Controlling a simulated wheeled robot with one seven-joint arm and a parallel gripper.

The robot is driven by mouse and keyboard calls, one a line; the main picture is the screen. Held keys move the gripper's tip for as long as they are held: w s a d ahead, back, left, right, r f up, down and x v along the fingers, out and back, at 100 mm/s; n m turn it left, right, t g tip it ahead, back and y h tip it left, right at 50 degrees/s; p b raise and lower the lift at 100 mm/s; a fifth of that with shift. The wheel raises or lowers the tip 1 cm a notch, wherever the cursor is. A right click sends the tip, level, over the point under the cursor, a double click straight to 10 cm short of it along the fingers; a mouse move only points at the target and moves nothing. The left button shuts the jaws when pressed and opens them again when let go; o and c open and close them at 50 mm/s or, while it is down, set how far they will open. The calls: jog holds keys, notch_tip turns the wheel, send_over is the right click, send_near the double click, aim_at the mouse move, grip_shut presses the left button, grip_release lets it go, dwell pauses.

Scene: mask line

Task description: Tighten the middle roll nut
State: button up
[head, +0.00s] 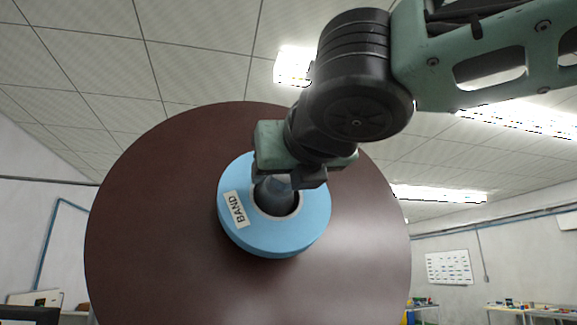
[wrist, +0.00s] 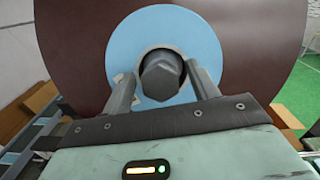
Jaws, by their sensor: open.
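The roll nut (wrist: 162,72) is a dark grey hexagonal piece at the centre of a light blue roll (wrist: 205,40) in the wrist view. In the head view the blue roll (head: 275,240) carries a label reading BAND, and the grey nut (head: 272,192) shows partly in its core, with my gripper covering its upper side. My gripper (head: 291,180) is at the roll's face. In the wrist view its two open fingers stand on either side of the nut, with the nut between them. A narrow gap seems to show at the left finger; contact at the right is hard to tell.
A large dark brown disc (head: 150,220) stands upright behind the blue roll and fills much of both views. A whiteboard (head: 449,267) and tables with small items (head: 520,308) are far off at the right. Brown boxes (wrist: 15,122) show at the wrist view's left.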

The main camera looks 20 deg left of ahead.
jog(key=shift+w+a, duration=0.1)
jog(key=shift+w, duration=0.05)
jog(key=c, duration=1)
